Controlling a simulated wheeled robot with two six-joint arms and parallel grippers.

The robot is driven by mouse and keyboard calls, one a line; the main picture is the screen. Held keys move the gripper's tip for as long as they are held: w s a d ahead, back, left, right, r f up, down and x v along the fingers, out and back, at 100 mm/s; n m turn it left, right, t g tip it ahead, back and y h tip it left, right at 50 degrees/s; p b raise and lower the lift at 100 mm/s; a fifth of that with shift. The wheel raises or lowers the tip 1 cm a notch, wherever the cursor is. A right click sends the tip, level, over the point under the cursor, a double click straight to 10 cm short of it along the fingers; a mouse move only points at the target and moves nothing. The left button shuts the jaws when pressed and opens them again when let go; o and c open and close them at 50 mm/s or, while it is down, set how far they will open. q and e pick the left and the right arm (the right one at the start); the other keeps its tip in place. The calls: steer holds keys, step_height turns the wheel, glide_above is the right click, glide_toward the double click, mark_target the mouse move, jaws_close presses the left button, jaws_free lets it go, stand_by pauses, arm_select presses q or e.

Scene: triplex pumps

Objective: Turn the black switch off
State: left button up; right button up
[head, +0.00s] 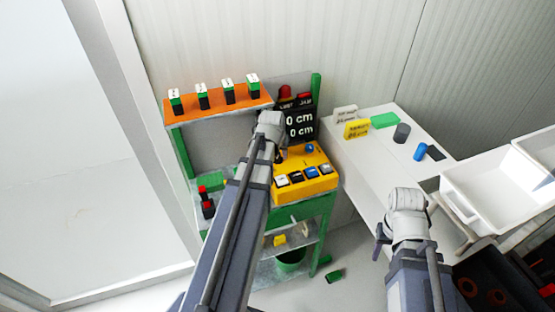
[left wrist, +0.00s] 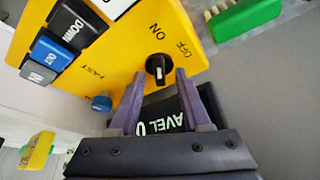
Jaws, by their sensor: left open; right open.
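The black switch (left wrist: 157,68) is a round knob with a white mark on the yellow control panel (left wrist: 120,50), beside printed ON and OFF labels. I cannot tell for sure which label it points at. My left gripper (left wrist: 160,77) is open, with one finger to each side of the knob near its tips; contact is not clear. In the head view the left gripper (head: 283,153) is at the back left of the yellow panel (head: 318,184), and my arm hides the switch there. My right gripper (head: 384,238) is open, apart from the panel, near the white table.
The panel also bears a blue knob (left wrist: 102,103) and several push buttons (head: 297,176). A black display (head: 300,124) stands behind it. A white table (head: 365,165) and white bins (head: 490,190) stand to the right.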

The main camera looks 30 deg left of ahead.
arm_select(q)
jaws_close()
stand_by(0.4)
